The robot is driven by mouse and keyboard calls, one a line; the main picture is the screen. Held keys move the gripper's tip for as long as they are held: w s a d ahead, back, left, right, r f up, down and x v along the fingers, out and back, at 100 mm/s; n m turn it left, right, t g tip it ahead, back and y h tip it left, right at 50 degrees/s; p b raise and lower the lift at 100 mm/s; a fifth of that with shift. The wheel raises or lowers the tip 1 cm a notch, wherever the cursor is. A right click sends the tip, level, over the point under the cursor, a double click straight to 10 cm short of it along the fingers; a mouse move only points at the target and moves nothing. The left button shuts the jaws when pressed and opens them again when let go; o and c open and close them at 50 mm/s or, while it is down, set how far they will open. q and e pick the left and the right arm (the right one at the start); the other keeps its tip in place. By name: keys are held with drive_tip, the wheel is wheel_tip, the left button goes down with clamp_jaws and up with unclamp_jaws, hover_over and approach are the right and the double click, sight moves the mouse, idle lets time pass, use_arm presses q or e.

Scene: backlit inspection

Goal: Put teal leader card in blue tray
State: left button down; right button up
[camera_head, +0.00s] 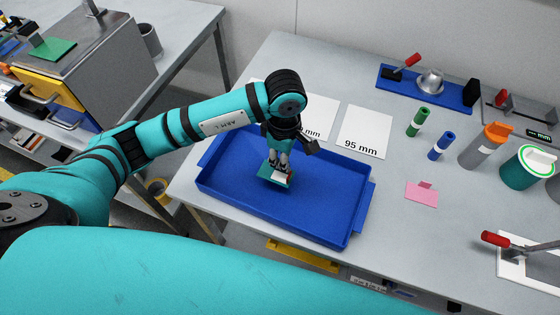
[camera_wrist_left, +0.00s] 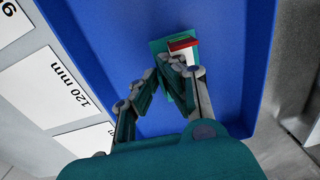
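The teal leader card (camera_head: 266,179) is a small flat teal piece with a pale patch, inside the walls of the blue tray (camera_head: 231,190). In the left wrist view the card (camera_wrist_left: 159,46) carries a red-and-white part, and the tray floor (camera_wrist_left: 215,25) is behind it. My left gripper (camera_head: 278,161) points down over the tray, with its fingertips at the card. In the left wrist view its fingertips (camera_wrist_left: 163,69) are close together and overlap the card. I cannot tell whether they grip it or whether it touches the floor. My right gripper is out of view.
White labelled sheets, one marked 95 mm (camera_head: 363,133), lie behind the tray. To the right are a pink card (camera_head: 421,194), green (camera_head: 418,121) and blue (camera_head: 441,146) cylinders and an orange-topped grey container (camera_head: 483,148). A red-handled clamp (camera_head: 510,243) stands front right.

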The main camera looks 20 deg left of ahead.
use_arm(q)
drive_tip(key=shift+w+a, duration=0.2)
drive_tip(key=shift+a, duration=0.2)
drive_tip(key=shift+f+p, duration=0.7)
drive_tip(key=shift+f, duration=1.05)
drive_tip(key=c, duration=2)
unclamp_jaws()
drive_tip(key=shift+f, duration=0.15)
drive_tip(key=o, duration=0.5)
